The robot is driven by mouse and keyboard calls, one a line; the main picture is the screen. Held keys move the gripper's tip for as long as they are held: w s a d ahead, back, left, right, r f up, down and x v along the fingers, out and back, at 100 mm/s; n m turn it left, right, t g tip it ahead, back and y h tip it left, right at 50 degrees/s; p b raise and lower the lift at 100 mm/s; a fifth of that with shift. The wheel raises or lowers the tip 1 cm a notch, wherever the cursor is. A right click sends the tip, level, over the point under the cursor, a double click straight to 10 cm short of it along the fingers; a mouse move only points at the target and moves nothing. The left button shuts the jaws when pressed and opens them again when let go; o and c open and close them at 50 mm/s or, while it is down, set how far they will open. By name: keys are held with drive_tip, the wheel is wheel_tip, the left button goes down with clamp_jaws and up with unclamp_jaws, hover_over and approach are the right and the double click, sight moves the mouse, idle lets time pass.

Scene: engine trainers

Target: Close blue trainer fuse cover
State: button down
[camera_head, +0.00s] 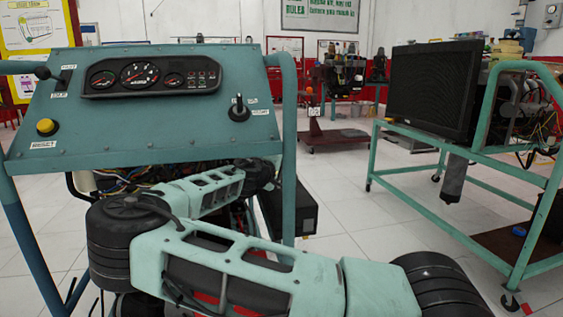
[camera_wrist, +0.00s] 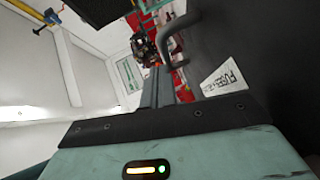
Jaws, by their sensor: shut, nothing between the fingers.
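The blue trainer (camera_head: 150,110) stands at the left of the head view, with gauges and a key switch on its sloped panel. In the wrist view the fuse cover (camera_wrist: 255,55) is a large dark panel on the right. It bears a white label reading roughly "FUSES" (camera_wrist: 222,79) and a dark bar handle (camera_wrist: 174,40). My gripper (camera_wrist: 166,76) shows its grey fingers shut and empty, left of the cover and just below the handle. I cannot tell whether they touch the cover. In the head view my gripper is hidden behind my arm and the trainer.
A black box (camera_head: 290,212) shows beside the trainer's right leg. A second green-framed trainer (camera_head: 470,168) with a large black radiator stands at the right. Open tiled floor (camera_head: 345,205) lies between the two. A red engine stand (camera_head: 325,138) is farther back.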

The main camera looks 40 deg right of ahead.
drive_tip(key=shift+s+d+f, duration=0.1)
drive_tip(key=shift+s+d, duration=0.1)
idle(0.4)
drive_tip(key=p+v, duration=0.4)
drive_tip(key=v, duration=1.3)
drive_tip(key=shift+a+p, duration=0.3)
drive_tip(key=shift+p, duration=0.05)
drive_tip(key=shift+w+a, duration=0.1)
